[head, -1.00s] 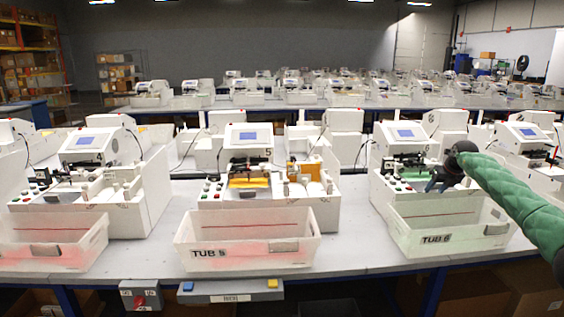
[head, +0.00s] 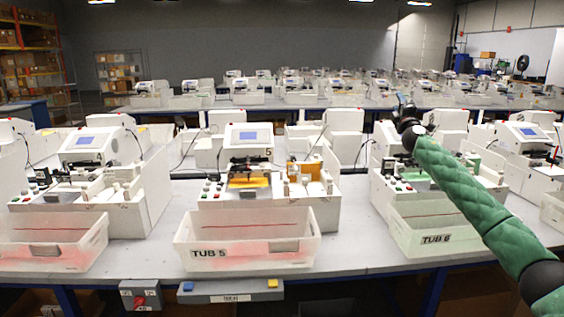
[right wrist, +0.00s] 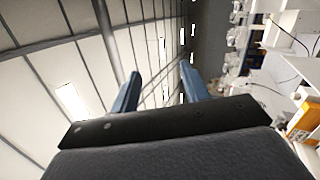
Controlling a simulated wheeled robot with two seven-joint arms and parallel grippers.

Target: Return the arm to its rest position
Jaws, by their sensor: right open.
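That view faces the ceiling, with the machines sideways at the right. My left gripper and left arm do not show.
The tub marked TUB 6 (head: 436,239) stands at the table's front edge below my right arm. The tub marked TUB 5 (head: 247,253) stands in front of the middle plotter (head: 248,137). A grey button panel (head: 230,291) hangs at the table's front.

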